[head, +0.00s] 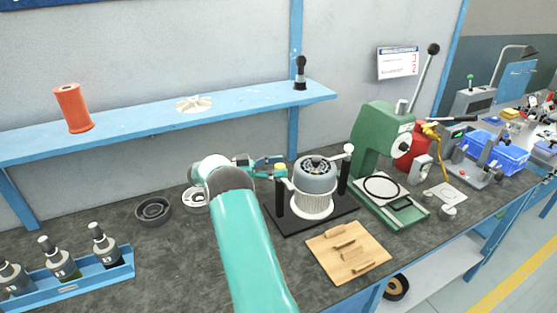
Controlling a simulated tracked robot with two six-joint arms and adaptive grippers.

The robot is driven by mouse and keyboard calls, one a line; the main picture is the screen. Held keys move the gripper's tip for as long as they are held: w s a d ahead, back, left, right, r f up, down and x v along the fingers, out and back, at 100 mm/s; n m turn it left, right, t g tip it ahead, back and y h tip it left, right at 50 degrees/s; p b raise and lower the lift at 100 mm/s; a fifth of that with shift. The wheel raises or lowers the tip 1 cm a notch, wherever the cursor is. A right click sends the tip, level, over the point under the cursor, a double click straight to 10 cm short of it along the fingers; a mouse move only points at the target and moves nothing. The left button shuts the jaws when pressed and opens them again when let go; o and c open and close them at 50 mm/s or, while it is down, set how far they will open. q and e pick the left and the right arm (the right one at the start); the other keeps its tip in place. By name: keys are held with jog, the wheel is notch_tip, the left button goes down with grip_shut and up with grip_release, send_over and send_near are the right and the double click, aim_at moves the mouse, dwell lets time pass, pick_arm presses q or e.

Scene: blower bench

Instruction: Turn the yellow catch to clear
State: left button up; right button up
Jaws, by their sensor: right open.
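The yellow catch (281,167) is a small block at the top of the left black post of a motor stand (270,218). The stand holds a grey and white motor (315,185) upright between two posts. My right gripper (280,166) comes in from the left of the stand, and its teal fingers are open around or just beside the catch. Whether they touch it is too small to tell. The catch is partly hidden by the fingers. My left gripper is out of view.
A wooden board (330,262) with several small pieces lies in front of the stand. A green press (375,140) stands to the right. A dark ring (153,210) lies on the bench to the left, near a blue bottle rack (75,287). A blue shelf (140,128) runs behind.

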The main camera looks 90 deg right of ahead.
jog(key=shift+s+r, duration=0.3)
jog(key=shift+r, duration=0.2)
jog(key=r, duration=0.9)
jog(key=shift+w, duration=0.4)
jog(key=shift+w, duration=0.1)
